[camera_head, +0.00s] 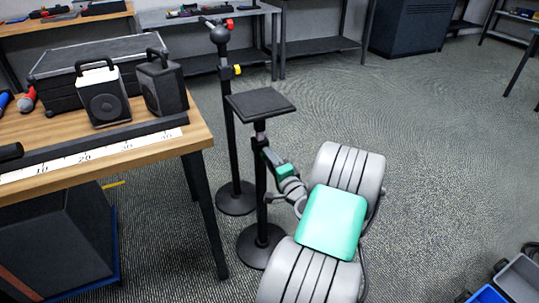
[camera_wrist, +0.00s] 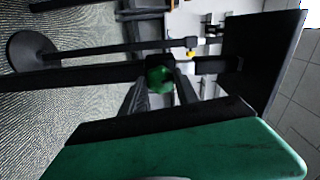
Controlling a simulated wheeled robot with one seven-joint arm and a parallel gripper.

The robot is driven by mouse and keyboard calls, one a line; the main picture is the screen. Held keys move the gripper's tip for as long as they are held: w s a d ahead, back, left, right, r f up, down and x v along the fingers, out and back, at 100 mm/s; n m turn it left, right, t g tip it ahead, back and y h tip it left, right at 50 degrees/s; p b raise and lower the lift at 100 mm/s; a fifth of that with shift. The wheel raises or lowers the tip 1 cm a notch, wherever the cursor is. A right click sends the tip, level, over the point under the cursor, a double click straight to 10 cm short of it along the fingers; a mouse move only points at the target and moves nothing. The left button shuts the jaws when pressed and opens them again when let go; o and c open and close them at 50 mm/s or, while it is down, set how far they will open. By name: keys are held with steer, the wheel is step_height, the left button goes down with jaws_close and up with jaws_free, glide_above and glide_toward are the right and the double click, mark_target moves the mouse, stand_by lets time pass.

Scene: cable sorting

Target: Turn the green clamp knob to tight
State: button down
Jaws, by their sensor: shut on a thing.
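The green clamp knob (camera_wrist: 160,78) shows in the wrist view, between the tips of my two dark fingers, on the black post of a stand. My gripper (camera_wrist: 162,88) is shut on it. In the head view this stand (camera_head: 261,200) is upright, with a flat square black plate (camera_head: 260,103) on top and a round base. My gripper (camera_head: 268,157) reaches the post from the right, just below the plate. My gripper largely hides the knob there, and I cannot read whether it is loose or tight.
A taller stand (camera_head: 230,130) with a red knob (camera_head: 229,23) and a yellow knob (camera_head: 237,70) stands close behind. A wooden table (camera_head: 180,145) with two speakers (camera_head: 104,98) is at the left. Blue bins (camera_head: 487,295) sit at the lower right. The floor at right is open.

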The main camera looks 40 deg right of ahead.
steer(key=shift+r+m+p, duration=0.1)
steer(key=shift+m+p, duration=0.9)
steer(key=shift+m, duration=0.7)
steer(key=c, duration=0.9)
jaws_free()
steer(key=v, duration=0.7)
steer(key=shift+s+b, duration=0.4)
steer(key=shift+b, duration=0.05)
